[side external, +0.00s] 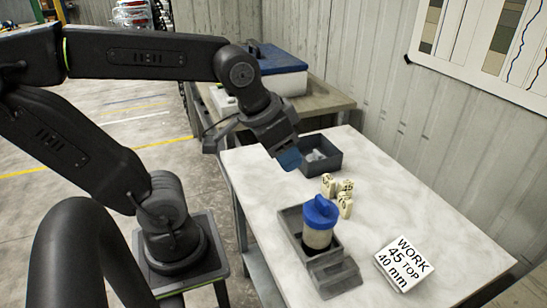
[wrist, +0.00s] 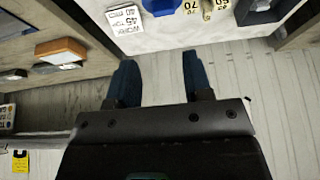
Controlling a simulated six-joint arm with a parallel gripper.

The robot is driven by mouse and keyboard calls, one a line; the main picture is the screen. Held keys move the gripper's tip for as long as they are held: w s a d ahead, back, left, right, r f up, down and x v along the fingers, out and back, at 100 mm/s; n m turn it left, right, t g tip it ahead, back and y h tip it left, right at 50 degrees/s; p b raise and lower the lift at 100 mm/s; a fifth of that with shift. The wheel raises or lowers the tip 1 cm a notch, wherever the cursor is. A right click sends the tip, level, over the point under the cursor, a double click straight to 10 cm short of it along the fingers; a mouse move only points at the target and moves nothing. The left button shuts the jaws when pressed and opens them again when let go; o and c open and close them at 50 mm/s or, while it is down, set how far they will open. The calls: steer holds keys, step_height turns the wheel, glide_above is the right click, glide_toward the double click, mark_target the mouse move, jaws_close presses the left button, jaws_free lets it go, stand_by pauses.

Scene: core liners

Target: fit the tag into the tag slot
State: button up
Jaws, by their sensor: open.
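Several small cream tags with dark numbers (side external: 345,186) stand close together on the white table. They also show at the top edge of the wrist view, one reading 70 (wrist: 191,6). My gripper (side external: 289,160) is above the table's far left part, behind and above the tags. In the wrist view its blue fingers (wrist: 158,76) are apart with nothing between them.
A white card (side external: 404,262) reading WORK, 45 TOP, 40 mm sits on the table right of the holder. A dark grey bin (side external: 321,158) stands behind the tags. A blue and white cooler (side external: 282,73) is on a bench behind.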

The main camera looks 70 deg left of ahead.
steer(key=shift+s+d+f, duration=0.15)
steer(key=shift+s+f, duration=0.1)
steer(key=shift+s, duration=0.3)
steer(key=shift+s+d+f, duration=0.1)
steer(key=shift+s+f, duration=0.15)
steer(key=shift+s, duration=0.25)
steer(key=shift+c, duration=0.4)
steer(key=n+g+h, duration=0.1)
steer(key=n+g, duration=0.1)
glide_above(346, 181)
steer(key=s, duration=0.1)
step_height(346, 181, down, 20)
steer(key=shift+f, duration=0.25)
steer(key=shift+s+x, duration=0.2)
steer(key=shift+x, duration=2.6)
steer(key=shift+a, duration=0.15)
